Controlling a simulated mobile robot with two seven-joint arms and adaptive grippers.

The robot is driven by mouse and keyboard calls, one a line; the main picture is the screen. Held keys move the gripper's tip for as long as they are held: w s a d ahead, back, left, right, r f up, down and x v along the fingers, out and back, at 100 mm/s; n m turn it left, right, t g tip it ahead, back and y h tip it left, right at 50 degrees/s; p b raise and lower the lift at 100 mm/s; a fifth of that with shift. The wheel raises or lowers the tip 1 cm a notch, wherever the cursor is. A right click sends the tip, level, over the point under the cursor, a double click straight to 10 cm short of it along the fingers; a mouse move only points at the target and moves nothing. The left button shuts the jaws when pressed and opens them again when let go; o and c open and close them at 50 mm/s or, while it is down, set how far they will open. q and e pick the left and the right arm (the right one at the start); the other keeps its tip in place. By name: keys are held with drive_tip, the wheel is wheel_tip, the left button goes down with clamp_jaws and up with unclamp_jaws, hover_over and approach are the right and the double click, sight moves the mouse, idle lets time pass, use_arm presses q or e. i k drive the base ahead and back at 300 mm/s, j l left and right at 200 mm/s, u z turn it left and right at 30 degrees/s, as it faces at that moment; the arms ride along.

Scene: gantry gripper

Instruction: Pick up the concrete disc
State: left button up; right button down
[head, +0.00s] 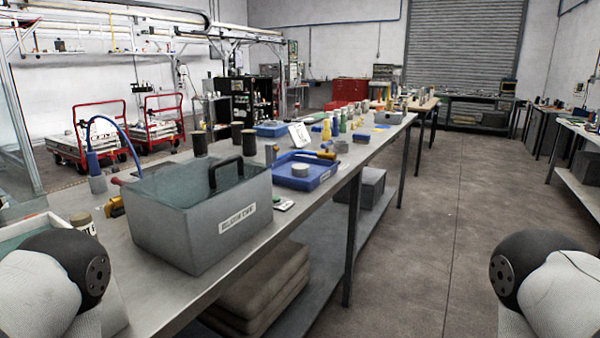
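A small pale grey disc (300,170), which looks like the concrete disc, sits in a shallow blue tray (318,182) on the long metal workbench. It is short and round, with its flat top facing up. A yellow-handled tool (322,154) lies at the tray's back edge. Rounded parts of my arms show at the lower left and lower right corners. Neither of my grippers is in the picture, so their distance to the disc cannot be seen.
A large grey labelled tank (200,230) with a dark handle stands in front of the tray, to its left. The floor aisle (440,230) on the right is clear.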

sight(298, 170)
drive_tip(key=i+l+u, duration=0.15)
drive_tip(key=l, duration=0.2)
drive_tip(key=i+l+u, duration=0.15)
drive_tip(key=l, duration=0.25)
drive_tip(key=i+l+u, duration=0.1)
drive_tip(key=i+l, duration=0.15)
drive_tip(key=l, duration=0.15)
drive_tip(key=i+l+u, duration=0.25)
drive_tip(key=i+l, duration=0.15)
drive_tip(key=l, duration=0.25)
drive_tip(key=i+l+u, duration=0.15)
drive_tip(key=l, duration=0.2)
drive_tip(key=i+l+u, duration=0.1)
drive_tip(key=l, duration=0.25)
drive_tip(key=i+l+u, duration=0.15)
drive_tip(key=i+l, duration=0.15)
drive_tip(key=i+l+u, duration=0.15)
drive_tip(key=l, duration=0.35)
drive_tip(key=i+l+u, duration=0.2)
drive_tip(key=i+l, duration=0.15)
drive_tip(key=l, duration=0.1)
